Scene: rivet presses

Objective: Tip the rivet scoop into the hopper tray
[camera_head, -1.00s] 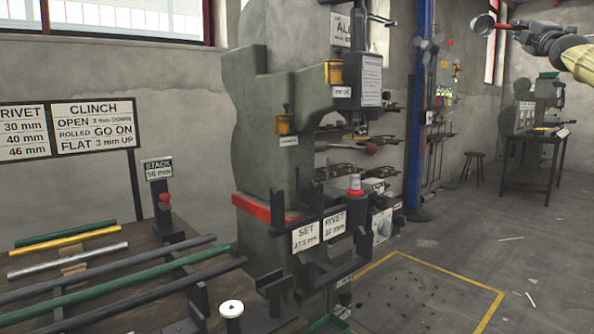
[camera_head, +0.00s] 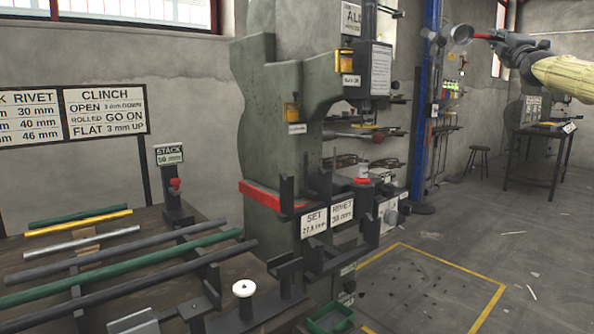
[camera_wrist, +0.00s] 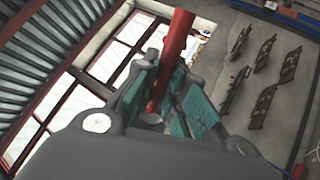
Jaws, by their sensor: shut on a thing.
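My gripper (camera_head: 500,40) is raised at the upper right of the head view, shut on the red handle of the scoop. The scoop's round grey bowl (camera_head: 461,34) points left, in front of the far wall and the blue post. In the wrist view the red handle (camera_wrist: 178,45) runs between the teal-padded fingers of my gripper (camera_wrist: 165,95). The bowl's contents cannot be made out. A green open tray (camera_head: 331,317) sits low beside the press, at the bottom of the head view; I cannot tell whether it is the hopper tray. The scoop is well apart from it.
The large grey-green press (camera_head: 275,110) stands in the middle, with a red bar (camera_head: 270,195) and sign plates. A bench with several rods (camera_head: 120,265) fills the lower left. A dark table (camera_head: 540,142) and a stool (camera_head: 480,152) stand at the back right.

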